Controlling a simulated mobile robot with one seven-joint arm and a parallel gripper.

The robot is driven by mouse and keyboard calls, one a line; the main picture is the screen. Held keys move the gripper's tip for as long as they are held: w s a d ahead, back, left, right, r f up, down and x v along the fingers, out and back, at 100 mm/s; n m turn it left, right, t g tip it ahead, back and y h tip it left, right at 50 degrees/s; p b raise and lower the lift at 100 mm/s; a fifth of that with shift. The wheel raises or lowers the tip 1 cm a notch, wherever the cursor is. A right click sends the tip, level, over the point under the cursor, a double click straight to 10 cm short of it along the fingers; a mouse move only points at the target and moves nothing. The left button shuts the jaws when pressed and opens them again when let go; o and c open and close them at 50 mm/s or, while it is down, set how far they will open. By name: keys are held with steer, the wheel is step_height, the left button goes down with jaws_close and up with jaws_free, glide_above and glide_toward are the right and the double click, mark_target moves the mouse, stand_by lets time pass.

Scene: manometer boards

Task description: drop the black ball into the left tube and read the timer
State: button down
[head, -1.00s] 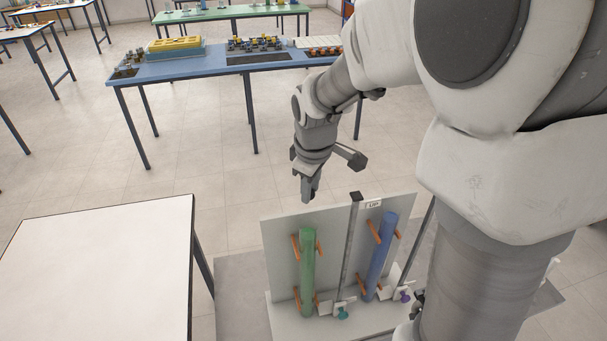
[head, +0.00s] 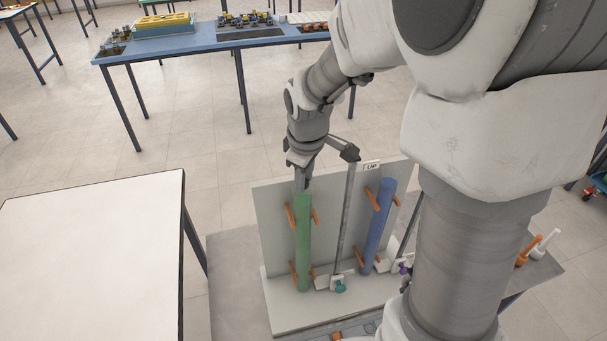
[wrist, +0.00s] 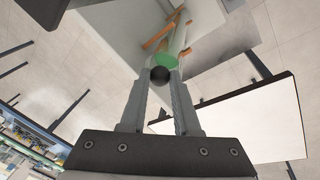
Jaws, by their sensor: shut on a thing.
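The left tube (head: 303,240) is green and stands upright in orange clips on a grey board (head: 275,225). A blue tube (head: 379,225) stands to its right on the same board. My gripper (head: 303,185) is right at the green tube's top end. In the wrist view the black ball (wrist: 160,75) sits between the fingertips of my gripper (wrist: 160,80), which is shut on it. The green tube's top (wrist: 166,60) shows just beyond the ball. In the head view the ball is hidden. I make out no timer reading.
A white table (head: 95,245) stands to the left, bare. A blue bench (head: 190,43) with several items is at the back. Teal (head: 340,286) and purple (head: 404,268) knobs sit low on the board. A dark-headed post rises between the tubes.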

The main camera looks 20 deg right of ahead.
steer(key=c, duration=0.6)
jaws_free()
steer(key=shift+o, duration=0.2)
step_height(320, 180, up, 7)
steer(key=p, duration=0.5)
steer(key=shift+r+p, duration=0.15)
steer(key=shift+p, duration=0.2)
